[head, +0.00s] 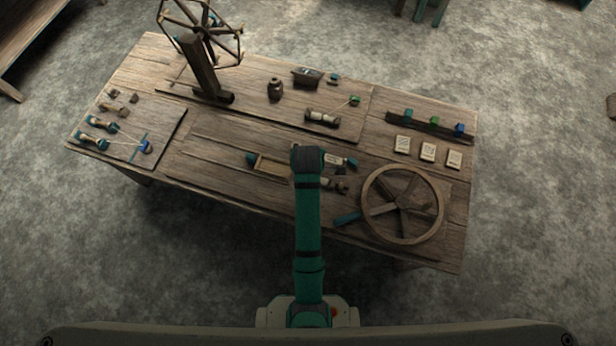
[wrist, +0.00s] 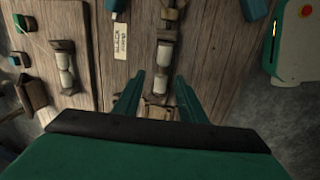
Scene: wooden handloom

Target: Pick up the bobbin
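In the wrist view, a bobbin (wrist: 166,54) with cream thread and wooden ends lies on the wooden table. My gripper (wrist: 159,77) is open, with one green finger on each side of the bobbin's lower part; I cannot tell whether they touch it. A second similar bobbin (wrist: 65,70) lies to the left. In the head view, my arm covers the table's middle and hides the gripper. A cream bobbin (head: 322,118) lies on a board behind the arm. Another cream piece with a teal end (head: 335,159) shows just right of the arm.
A spoked wheel (head: 403,205) lies at the table's front right. A wooden reel stand (head: 203,65) rises at the back left. Paper cards (head: 428,152) and a peg rack (head: 433,124) are at the right. A left board (head: 165,128) holds several spools.

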